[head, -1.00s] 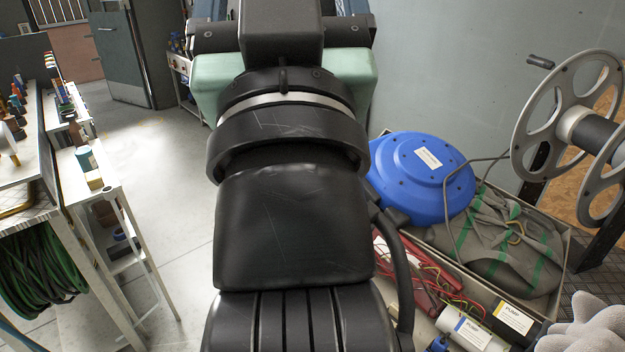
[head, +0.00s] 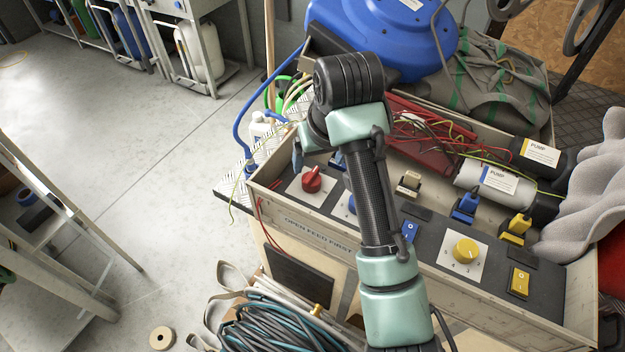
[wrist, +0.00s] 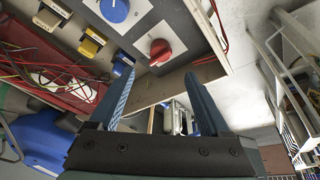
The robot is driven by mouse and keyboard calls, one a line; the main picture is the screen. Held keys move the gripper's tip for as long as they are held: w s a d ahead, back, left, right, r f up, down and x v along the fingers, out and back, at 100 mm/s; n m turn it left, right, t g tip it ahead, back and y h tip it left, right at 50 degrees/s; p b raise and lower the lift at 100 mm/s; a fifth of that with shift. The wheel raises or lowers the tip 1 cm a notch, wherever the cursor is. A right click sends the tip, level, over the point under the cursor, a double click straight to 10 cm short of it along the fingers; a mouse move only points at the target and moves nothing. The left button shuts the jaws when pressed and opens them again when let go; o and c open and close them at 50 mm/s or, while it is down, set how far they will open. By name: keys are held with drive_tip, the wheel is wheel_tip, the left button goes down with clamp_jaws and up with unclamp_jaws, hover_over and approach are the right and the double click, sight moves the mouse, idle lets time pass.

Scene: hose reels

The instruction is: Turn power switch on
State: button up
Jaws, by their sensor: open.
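A control panel (head: 435,250) tops a bench crate and carries a red knob (head: 312,180), a yellow knob (head: 466,251) and a blue knob partly behind my arm. Blue (head: 466,205) and yellow (head: 515,228) lever-like pieces stand behind. I cannot tell which is the power switch. In the wrist view, my gripper (wrist: 158,78) is open and empty above the panel's left end. The red knob (wrist: 160,50) shows beyond the fingertips; the left finger overlaps a small blue piece in the picture.
Red and yellow wires, a red case (head: 425,150) and pump cylinders (head: 495,185) lie behind the panel. A blue reel (head: 385,35) is farther back. Coiled hose (head: 285,325) lies in front. The floor (head: 150,190) at left is mostly clear.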

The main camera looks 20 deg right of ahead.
sight(313, 179)
drive_tip(key=b+x, duration=0.2)
drive_tip(key=x, duration=0.9)
drive_tip(key=shift+w+f, duration=0.2)
clamp_jaws()
